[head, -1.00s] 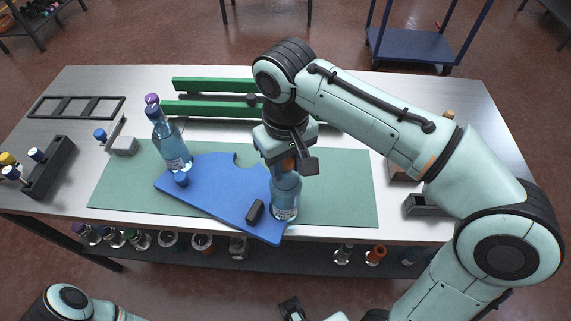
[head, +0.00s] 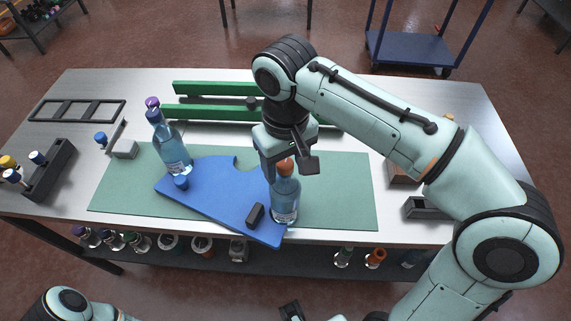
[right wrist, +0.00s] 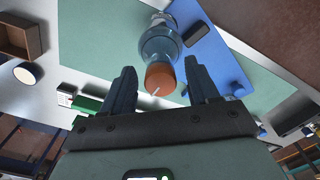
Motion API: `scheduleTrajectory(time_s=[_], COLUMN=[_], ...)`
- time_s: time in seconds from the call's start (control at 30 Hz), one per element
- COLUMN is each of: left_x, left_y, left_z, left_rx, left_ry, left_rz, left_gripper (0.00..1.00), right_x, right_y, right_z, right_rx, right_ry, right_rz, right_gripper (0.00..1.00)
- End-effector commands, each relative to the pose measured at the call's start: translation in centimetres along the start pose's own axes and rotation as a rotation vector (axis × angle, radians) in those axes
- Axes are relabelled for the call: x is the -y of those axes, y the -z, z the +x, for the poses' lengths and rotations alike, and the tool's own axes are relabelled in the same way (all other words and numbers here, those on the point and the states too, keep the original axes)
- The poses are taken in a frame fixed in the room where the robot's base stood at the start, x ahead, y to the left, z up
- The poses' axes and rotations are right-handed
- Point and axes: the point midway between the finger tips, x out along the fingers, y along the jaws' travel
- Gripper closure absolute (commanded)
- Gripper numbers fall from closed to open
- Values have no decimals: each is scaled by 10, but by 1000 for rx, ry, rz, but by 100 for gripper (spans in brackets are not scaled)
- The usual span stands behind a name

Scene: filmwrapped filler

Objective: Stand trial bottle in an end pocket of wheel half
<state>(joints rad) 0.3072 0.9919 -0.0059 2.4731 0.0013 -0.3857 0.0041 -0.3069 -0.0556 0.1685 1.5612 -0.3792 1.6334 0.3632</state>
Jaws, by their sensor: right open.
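The wheel half is a blue plate (head: 215,198) with scalloped pockets, lying on the green mat. A clear bluish bottle with an orange cap (head: 285,190), apparently the trial bottle, stands upright at its right end pocket. My right gripper (head: 287,162) is above this bottle with its fingers open. In the right wrist view the orange cap (right wrist: 160,77) shows between the two spread fingers, with a gap on each side. Another bottle with a blue cap (head: 173,150) stands at the plate's left end. The middle pocket is empty. My left gripper is out of view.
A blue knob (head: 181,182) and a black block (head: 255,213) sit on the plate. Green rails (head: 210,112) lie behind the mat (head: 340,190). A dark rack (head: 48,170) with capped items is at left. Several bottles stand on the lower shelf.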

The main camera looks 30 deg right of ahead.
Motion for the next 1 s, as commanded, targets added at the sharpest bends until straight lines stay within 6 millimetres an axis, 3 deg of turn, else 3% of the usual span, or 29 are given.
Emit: scheduleTrajectory(time_s=[0.3,0.5,1.0], left_x=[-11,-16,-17], left_y=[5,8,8], left_z=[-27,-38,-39], left_rx=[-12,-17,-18], left_ry=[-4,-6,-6], left_rz=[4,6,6], left_gripper=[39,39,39], right_x=[1,1,0], right_y=[1,1,0], right_z=[-72,-100,-106], right_rx=[-5,-2,0], right_ry=[1,1,0], right_rz=[-2,-2,-1], right_gripper=[40,40,40])
